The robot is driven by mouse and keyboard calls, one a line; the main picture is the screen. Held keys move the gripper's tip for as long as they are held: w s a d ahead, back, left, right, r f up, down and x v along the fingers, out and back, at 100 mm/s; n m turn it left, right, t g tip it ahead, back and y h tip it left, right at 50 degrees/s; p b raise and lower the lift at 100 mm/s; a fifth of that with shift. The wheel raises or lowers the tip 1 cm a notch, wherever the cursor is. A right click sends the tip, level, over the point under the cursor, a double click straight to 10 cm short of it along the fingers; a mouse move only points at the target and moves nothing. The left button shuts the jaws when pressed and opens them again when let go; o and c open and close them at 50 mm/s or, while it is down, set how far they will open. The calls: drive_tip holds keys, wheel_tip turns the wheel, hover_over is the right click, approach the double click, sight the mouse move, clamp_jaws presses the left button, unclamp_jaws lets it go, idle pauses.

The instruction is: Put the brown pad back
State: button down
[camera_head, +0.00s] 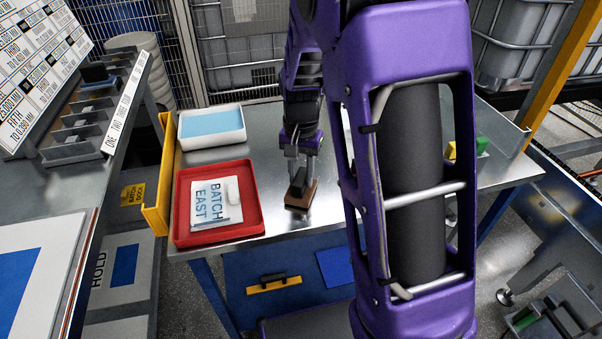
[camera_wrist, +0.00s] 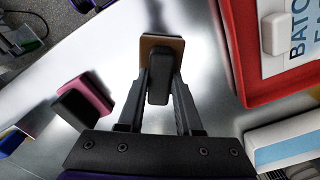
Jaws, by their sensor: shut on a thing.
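The brown pad (camera_head: 297,203) has a dark block handle on top. My gripper (camera_head: 301,172) points down over the metal table, right of the red tray, with the pad under its fingers. In the wrist view my gripper (camera_wrist: 158,85) is shut on the pad's dark handle, and the brown base (camera_wrist: 172,42) shows beyond it. I cannot tell whether the pad touches the table or hangs just above it.
A red tray (camera_head: 256,222) holds a "BATCH EAST" card. A white tub (camera_head: 210,142) stands behind it. A pink pad (camera_wrist: 92,92) lies on the table. Yellow (camera_head: 450,150) and green (camera_head: 482,146) blocks sit right. A grey divided rack (camera_head: 75,137) stands left.

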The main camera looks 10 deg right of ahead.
drive_tip(key=shift+f, duration=0.15)
idle(0.3)
drive_tip(key=c, duration=0.5)
unclamp_jaws()
drive_tip(key=shift+o, duration=0.2)
drive_tip(key=o, duration=0.5)
drive_tip(key=shift+c, duration=0.2)
drive_tip(key=shift+r+p, duration=3.35)
drive_tip(key=shift+r, duration=1.15)
